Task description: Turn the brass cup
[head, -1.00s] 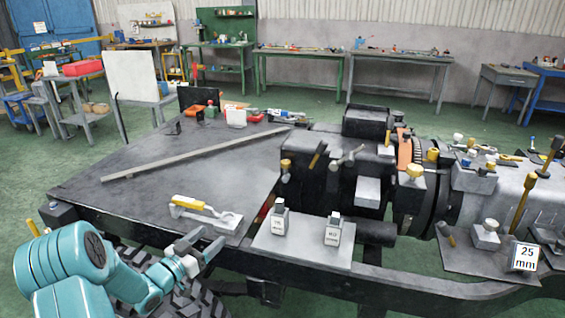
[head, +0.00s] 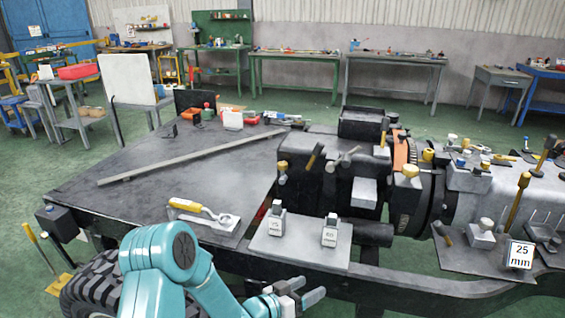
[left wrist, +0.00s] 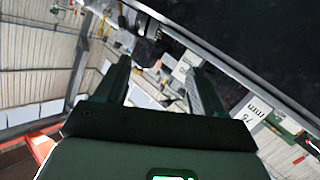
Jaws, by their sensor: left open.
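Several brass-coloured caps show on the chassis in the head view: one on a block right of centre (head: 411,170), one at the left end of the dark housing (head: 282,166) and one by the ringed drum (head: 428,155). I cannot tell which is the brass cup. My left gripper (head: 306,289) is open and empty, low in the middle, in front of the chassis rail and below all of these caps. In the left wrist view its two fingers (left wrist: 160,70) are apart with nothing clearly held between them. My right gripper is not in view.
A plate with two labelled weight-like blocks (head: 258,247) lies just above the gripper. A yellow-handled clamp (head: 188,206) lies left of it. The chassis rail (head: 400,283) runs along the front. A "25 mm" block (head: 520,255) stands at right.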

